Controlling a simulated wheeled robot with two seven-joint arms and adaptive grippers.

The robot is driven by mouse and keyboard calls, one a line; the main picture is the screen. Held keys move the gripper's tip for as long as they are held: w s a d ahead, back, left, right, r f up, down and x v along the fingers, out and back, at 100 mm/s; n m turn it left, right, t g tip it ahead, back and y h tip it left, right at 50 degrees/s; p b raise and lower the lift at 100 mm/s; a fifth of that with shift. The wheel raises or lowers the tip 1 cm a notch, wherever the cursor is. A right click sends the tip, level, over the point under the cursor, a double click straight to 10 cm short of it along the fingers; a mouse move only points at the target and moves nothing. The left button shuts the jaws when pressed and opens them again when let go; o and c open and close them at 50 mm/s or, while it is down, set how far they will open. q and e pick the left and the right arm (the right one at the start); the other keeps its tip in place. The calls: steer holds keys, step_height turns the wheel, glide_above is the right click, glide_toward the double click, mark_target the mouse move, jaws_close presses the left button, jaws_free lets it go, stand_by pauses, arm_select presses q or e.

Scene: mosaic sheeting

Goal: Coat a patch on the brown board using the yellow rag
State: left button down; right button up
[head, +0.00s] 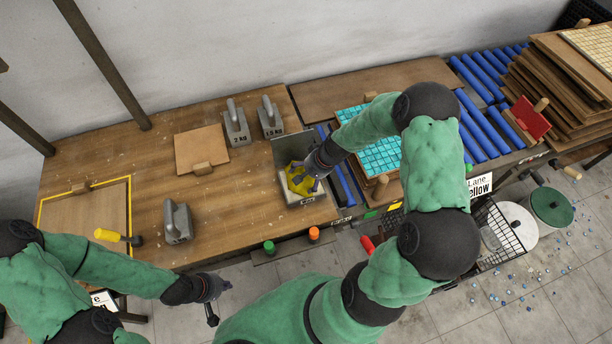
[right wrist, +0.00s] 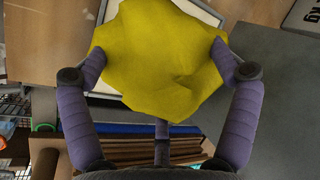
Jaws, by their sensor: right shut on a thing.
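A yellow rag (head: 298,183) is pinched in my right gripper (head: 314,178), over a light tray with a grey upright panel. In the right wrist view the rag (right wrist: 160,60) spreads between the two purple fingers and covers much of the tray under it. A brown board (head: 88,215) lies at the table's left inside a yellow outline, with a small wooden block at its back edge. A smaller brown board (head: 201,149) with a block lies mid-table. My left gripper (head: 218,299) is open and empty, beyond the table's front edge, over the floor.
Grey weights (head: 236,124) stand on the table, one (head: 177,222) nearer the front. A yellow-handled tool (head: 118,237) lies by the outlined board. Turquoise mosaic sheets (head: 380,155), blue rollers (head: 488,75) and stacked boards (head: 560,75) are right. The table's middle is mostly clear.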

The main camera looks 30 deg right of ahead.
mark_target(300, 173)
steer(key=shift+f+b, duration=0.4)
steer(key=shift+b, duration=0.05)
stand_by(1.6)
steer(key=shift+r, duration=0.1)
steer(key=shift+r+p, duration=2.85)
steer(key=shift+r, duration=0.65)
steer(key=shift+f, duration=0.1)
